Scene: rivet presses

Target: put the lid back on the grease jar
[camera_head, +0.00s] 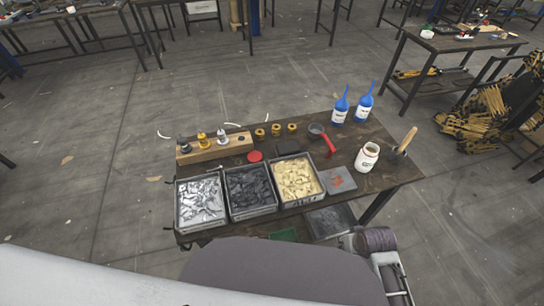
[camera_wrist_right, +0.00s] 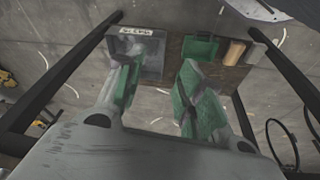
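The grease jar (camera_head: 366,160) is white with a label and stands upright on the right part of the table; its top shows a brownish rim and no lid is on it. A flat red disc, which looks like the lid (camera_head: 254,156), lies on the table behind the dark-filled bin. My right arm shows at the bottom of the head view, below the table's front edge. In the right wrist view my right gripper (camera_wrist_right: 156,82) has its two green-grey fingers apart with nothing between them. My left gripper is not in view.
The table (camera_head: 395,175) carries several bins along the front (camera_head: 252,210), a wooden block with fittings (camera_head: 215,148), a red-handled tool (camera_head: 328,143), blue bottles (camera_head: 340,112) and a wooden-handled brush (camera_head: 406,141). A grey tray (camera_wrist_right: 140,58) and green item (camera_wrist_right: 200,48) show in the right wrist view.

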